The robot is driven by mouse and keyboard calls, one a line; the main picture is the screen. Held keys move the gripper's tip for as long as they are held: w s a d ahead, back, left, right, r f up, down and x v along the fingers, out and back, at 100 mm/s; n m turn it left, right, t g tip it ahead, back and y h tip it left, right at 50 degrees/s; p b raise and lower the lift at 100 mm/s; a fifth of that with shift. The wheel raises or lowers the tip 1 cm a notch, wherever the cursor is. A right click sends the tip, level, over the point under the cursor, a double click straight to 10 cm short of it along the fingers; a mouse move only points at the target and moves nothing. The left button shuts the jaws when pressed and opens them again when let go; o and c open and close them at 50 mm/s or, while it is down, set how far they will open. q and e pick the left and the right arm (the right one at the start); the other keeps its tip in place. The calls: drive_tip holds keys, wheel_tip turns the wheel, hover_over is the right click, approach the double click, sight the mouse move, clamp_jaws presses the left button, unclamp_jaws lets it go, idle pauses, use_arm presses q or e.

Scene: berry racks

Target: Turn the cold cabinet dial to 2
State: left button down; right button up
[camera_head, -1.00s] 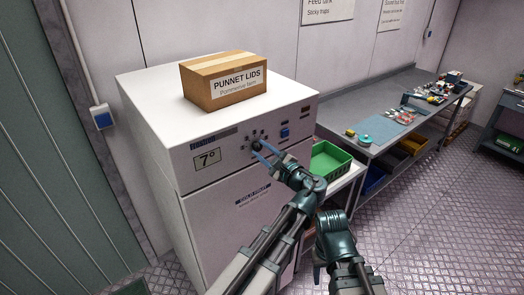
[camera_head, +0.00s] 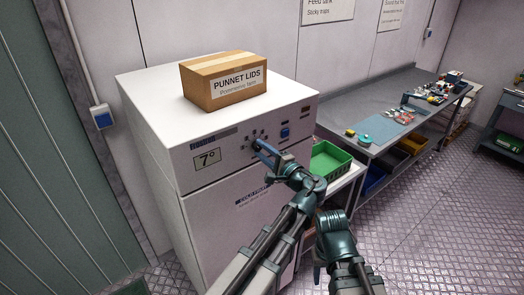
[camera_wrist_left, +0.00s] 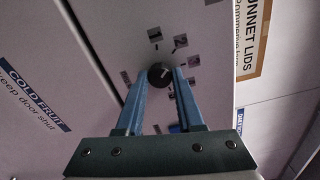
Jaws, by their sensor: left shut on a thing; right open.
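The white cold cabinet (camera_head: 215,217) stands at centre left in the head view, with a display reading 7° on its front panel. In the head view the fingers mostly hide the dial. My right gripper (camera_head: 318,268) is low beside the left arm, away from the cabinet, its fingers barely visible.
A cardboard box (camera_head: 238,92) labelled PUNNET LIDS sits on the cabinet top. A blue square (camera_head: 285,132) is on the panel right of the dial. A green crate (camera_head: 329,160) stands right of the cabinet. A grey workbench (camera_head: 350,124) with small items runs along the back wall.

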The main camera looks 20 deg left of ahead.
use_arm(q)
drive_tip(key=shift+s+f, duration=0.1)
drive_tip(key=c, duration=0.5)
unclamp_jaws()
